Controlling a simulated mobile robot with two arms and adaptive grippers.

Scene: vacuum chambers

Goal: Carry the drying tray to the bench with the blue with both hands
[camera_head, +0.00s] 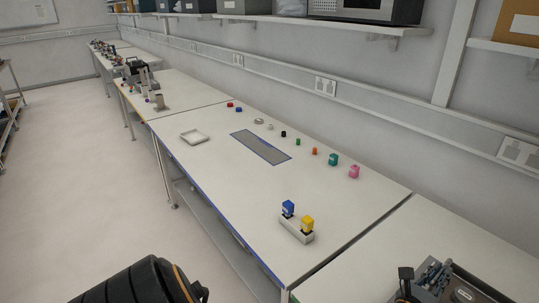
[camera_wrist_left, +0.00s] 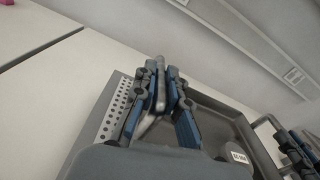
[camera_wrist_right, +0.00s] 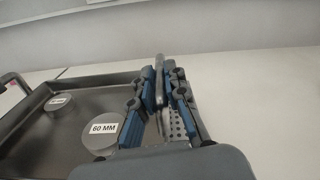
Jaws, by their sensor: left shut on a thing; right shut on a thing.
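The dark grey drying tray (camera_wrist_left: 215,98) (camera_wrist_right: 62,120) has a raised bar handle at each end, and its corner shows low right in the head view (camera_head: 482,281). It holds round metal discs, one labelled 60 MM (camera_wrist_right: 102,130). My left gripper (camera_wrist_left: 162,88), also in the head view (camera_head: 428,282), is shut on one handle. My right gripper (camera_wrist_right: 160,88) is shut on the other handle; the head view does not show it. The blue-edged bench (camera_head: 215,168) lies ahead, left of the tray. Most of the tray is outside the head view.
On the blue-edged bench are a grey rectangle with blue border (camera_head: 260,148), a small white tray (camera_head: 194,137), a holder with blue and yellow pieces (camera_head: 296,229), and a row of small coloured items along the back. The front left is clear. Shelves hang above.

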